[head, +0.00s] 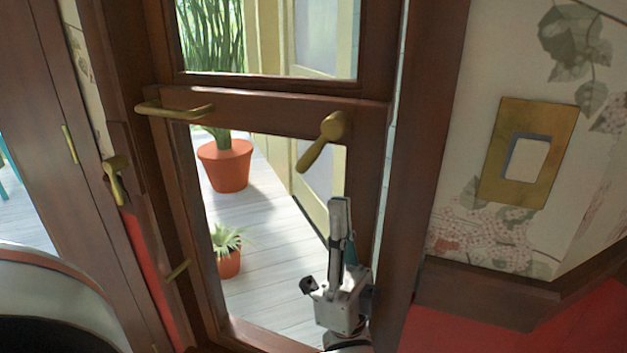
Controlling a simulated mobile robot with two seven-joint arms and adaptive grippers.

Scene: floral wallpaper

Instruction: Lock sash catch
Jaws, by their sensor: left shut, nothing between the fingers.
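A brown wooden door or sash frame (275,112) with glass panes fills the middle of the head view. A brass lever catch (325,142) sits on the right of its middle rail, its handle slanting down to the left. A brass pull handle (175,110) is on the left of the same rail. Another brass lever (115,178) is on the wooden post at the left. My left gripper (340,213) is below the right-hand brass catch, fingers pointing up, shut and empty, apart from the catch in the picture. My right gripper is not in view.
A brass-framed wall plate (530,152) is on the floral wallpaper at the right. Potted plants (224,164) stand on the pale deck beyond the glass. A dark-rimmed rounded object (60,285) is at the lower left.

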